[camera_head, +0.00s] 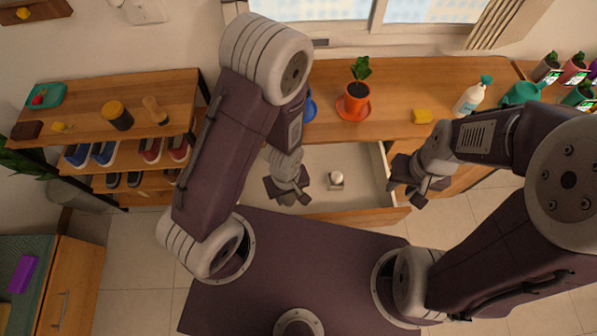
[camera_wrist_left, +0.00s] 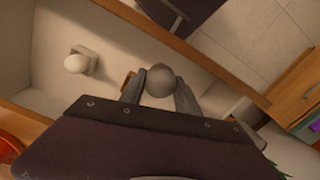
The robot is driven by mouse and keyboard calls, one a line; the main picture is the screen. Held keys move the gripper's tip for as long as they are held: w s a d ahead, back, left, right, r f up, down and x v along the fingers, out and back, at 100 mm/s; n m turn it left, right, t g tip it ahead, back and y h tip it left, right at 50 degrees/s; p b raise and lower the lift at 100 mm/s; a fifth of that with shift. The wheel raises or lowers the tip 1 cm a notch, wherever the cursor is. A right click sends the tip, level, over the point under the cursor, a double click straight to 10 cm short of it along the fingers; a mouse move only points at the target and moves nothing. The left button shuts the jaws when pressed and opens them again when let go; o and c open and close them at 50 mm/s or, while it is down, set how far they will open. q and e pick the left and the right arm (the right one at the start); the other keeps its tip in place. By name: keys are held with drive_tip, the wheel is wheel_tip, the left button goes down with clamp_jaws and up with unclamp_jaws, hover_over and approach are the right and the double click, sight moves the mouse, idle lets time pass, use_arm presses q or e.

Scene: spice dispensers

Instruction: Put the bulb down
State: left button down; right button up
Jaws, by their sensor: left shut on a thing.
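My left gripper (camera_head: 287,196) is over the left part of the open drawer (camera_head: 358,158). In the left wrist view its fingers are shut on a round grey bulb (camera_wrist_left: 160,82). That bulb is hidden by the gripper in the head view. A second, white bulb (camera_head: 336,177) sits in a small light holder inside the drawer, to the right of my left gripper; it also shows in the left wrist view (camera_wrist_left: 76,63). My right gripper (camera_head: 407,192) is by the drawer's right side, and its finger opening is unclear.
A potted plant (camera_head: 357,92), a yellow sponge (camera_head: 422,116) and a white bottle (camera_head: 469,98) stand on the tabletop behind the drawer. A shelf with shoes (camera_head: 108,104) is at the left. The drawer floor around the white bulb looks mostly clear.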

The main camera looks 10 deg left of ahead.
use_arm(q)
drive_tip(key=shift+s+f, duration=0.15)
drive_tip(key=shift+f, duration=0.15)
drive_tip(key=shift+s+r, duration=0.1)
drive_tip(key=w+f+b, duration=0.1)
drive_tip(key=b, duration=0.2)
drive_tip(key=w+f+b, duration=0.1)
drive_tip(key=b, duration=0.3)
drive_tip(key=shift+w+f, duration=0.2)
drive_tip(key=shift+f, duration=0.05)
drive_tip(key=w+f, duration=0.2)
drive_tip(key=w, duration=0.1)
drive_tip(key=w+f, duration=0.3)
drive_tip(key=w+a+f, duration=0.1)
drive_tip(key=w+f, duration=0.1)
drive_tip(key=w, duration=0.1)
drive_tip(key=shift+f, duration=0.35)
drive_tip(key=shift+w+f, duration=0.15)
drive_tip(key=shift+f, duration=0.25)
